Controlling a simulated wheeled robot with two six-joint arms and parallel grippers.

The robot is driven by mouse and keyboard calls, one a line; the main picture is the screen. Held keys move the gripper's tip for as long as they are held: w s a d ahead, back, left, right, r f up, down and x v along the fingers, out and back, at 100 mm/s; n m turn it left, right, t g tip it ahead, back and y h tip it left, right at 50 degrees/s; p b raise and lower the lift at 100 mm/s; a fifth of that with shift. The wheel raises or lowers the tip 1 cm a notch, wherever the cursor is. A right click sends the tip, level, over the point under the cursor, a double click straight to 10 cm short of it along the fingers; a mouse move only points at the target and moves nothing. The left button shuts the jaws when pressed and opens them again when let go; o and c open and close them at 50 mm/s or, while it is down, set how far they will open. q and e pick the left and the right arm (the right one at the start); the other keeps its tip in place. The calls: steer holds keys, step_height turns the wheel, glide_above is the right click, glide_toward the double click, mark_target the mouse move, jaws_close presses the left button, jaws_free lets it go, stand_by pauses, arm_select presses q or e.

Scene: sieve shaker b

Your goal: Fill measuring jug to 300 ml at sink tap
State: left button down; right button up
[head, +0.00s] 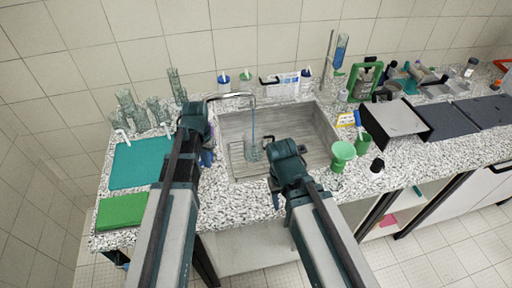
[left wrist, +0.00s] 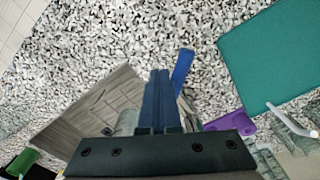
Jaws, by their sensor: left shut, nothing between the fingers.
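The clear measuring jug (head: 252,151) stands in the grey sink (head: 300,118), below the spout of the tap (head: 230,96). A thin pale line runs from the spout down to the jug; it looks like water, but I cannot read the level. My left gripper (head: 208,158) is at the sink's left edge, shut and empty. In the left wrist view its closed fingers (left wrist: 158,95) are beside a blue bar (left wrist: 183,70), perhaps the tap lever; I cannot tell whether they touch. My right gripper (head: 296,194) is at the sink's front edge, its fingers apart, with nothing visible between them.
A teal mat (head: 140,164) and a green mat (head: 122,210) lie on the left counter, with several glass vessels behind. A green cup (head: 342,154) stands right of the sink, near a grey-topped box (head: 395,118). Small bottles line the sink's back edge.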

arm_select(q)
steer(key=r+p, duration=0.4)
steer(key=shift+s+d+r, duration=0.2)
steer(key=shift+d+r, duration=0.05)
steer(key=shift+d, duration=0.15)
steer(key=w+a, duration=0.3)
steer(key=a, duration=0.3)
steer(key=shift+w, duration=0.35)
steer(key=shift+a+f, duration=0.1)
step_height(320, 180, down, 4)
steer(key=b, duration=0.4)
steer(key=shift+f, duration=0.2)
